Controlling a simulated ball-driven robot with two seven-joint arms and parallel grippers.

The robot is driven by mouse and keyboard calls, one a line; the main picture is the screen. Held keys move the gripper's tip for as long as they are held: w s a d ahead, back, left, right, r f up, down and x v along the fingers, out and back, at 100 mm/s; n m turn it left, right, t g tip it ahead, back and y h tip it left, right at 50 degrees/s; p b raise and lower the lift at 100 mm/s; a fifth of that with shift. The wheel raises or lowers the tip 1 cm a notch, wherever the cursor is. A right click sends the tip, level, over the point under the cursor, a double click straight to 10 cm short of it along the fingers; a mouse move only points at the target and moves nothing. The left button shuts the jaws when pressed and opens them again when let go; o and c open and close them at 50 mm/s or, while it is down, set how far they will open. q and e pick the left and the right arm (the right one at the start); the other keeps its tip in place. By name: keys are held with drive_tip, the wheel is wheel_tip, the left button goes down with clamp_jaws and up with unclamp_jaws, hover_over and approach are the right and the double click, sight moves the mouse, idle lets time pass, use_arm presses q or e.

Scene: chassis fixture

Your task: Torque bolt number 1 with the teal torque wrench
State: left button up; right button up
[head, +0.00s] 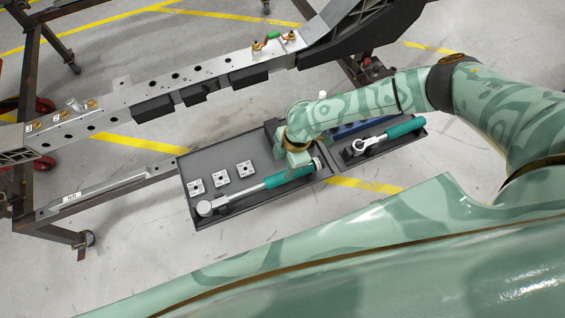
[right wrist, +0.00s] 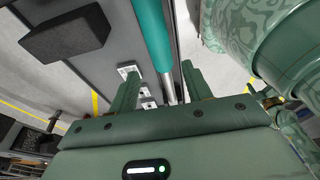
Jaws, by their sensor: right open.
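The torque wrench (head: 275,180) has a teal handle and a metal shaft. It lies slantwise in the dark tray with its round head at the lower left. My right gripper (head: 297,163) is over the handle end. In the right wrist view my right gripper (right wrist: 160,73) is open, and the teal handle (right wrist: 152,35) and shaft run between its fingers in the picture. Contact cannot be told. Brass-coloured bolts (head: 291,36) sit on the chassis rail (head: 175,80), at its upper right and lower left. My left gripper is not in view.
Three square metal pieces (head: 221,178) lie in the dark tray (head: 215,157). A second teal-handled tool (head: 404,128) lies in the adjoining tray at right. A small green and red item (head: 265,40) is on the rail.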

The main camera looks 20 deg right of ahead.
sight(278, 176)
drive_tip(key=b+x, duration=0.6)
drive_tip(key=x, duration=0.4)
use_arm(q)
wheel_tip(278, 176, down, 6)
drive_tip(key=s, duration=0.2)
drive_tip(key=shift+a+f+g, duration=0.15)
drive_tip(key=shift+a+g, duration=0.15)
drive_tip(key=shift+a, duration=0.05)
use_arm(e)
drive_tip(key=shift+r, duration=0.1)
clamp_jaws()
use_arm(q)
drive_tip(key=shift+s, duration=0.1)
use_arm(e)
drive_tip(key=shift+a, duration=0.1)
drive_tip(key=shift+r, duration=0.1)
